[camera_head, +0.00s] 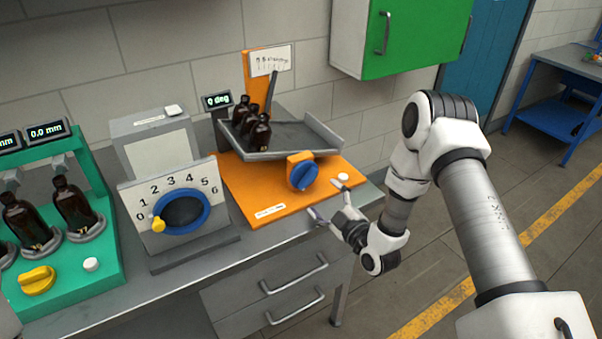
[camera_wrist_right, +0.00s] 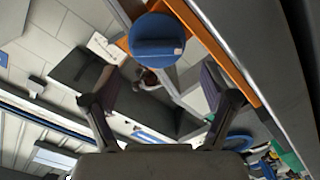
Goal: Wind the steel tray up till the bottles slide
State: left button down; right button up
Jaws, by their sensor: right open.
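The steel tray (camera_head: 290,140) sits on an orange tilting stand (camera_head: 250,190) and looks about level. Several amber bottles (camera_head: 262,133) stand upright in a row at its left side. A small display (camera_head: 217,101) beside it reads 0 deg. A blue knob (camera_head: 303,175) is on the orange block at the stand's front; in the right wrist view the blue knob (camera_wrist_right: 157,40) is ahead of the fingers. My right gripper (camera_head: 328,213) is open and empty, in front of the stand's front edge, apart from the knob. My left gripper is not in view.
A dial box (camera_head: 165,200) numbered 0 to 6 stands left of the stand. A green fixture (camera_head: 75,255) with amber bottles and a yellow knob (camera_head: 38,280) is farther left. A white button (camera_head: 343,177) is right of the blue knob. A green cabinet (camera_head: 395,35) hangs above.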

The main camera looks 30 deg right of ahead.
aim_at(310, 182)
jog(key=shift+w+r+p, duration=0.35)
jog(key=shift+w+r, duration=0.15)
jog(key=shift+r, duration=0.1)
jog(key=w, duration=0.4)
jog(key=shift+w+a+f+p, duration=0.3)
jog(key=shift+w+f+p, duration=0.05)
jog(key=shift+w+p, duration=0.05)
jog(key=shift+w+f, duration=0.1)
jog(key=shift+w, duration=0.2)
jog(key=shift+s+d, duration=0.1)
jog(key=shift+s, duration=0.15)
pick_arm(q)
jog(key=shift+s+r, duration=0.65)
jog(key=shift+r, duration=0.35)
pick_arm(e)
jog(key=shift+r, duration=0.25)
jog(key=c, duration=0.9)
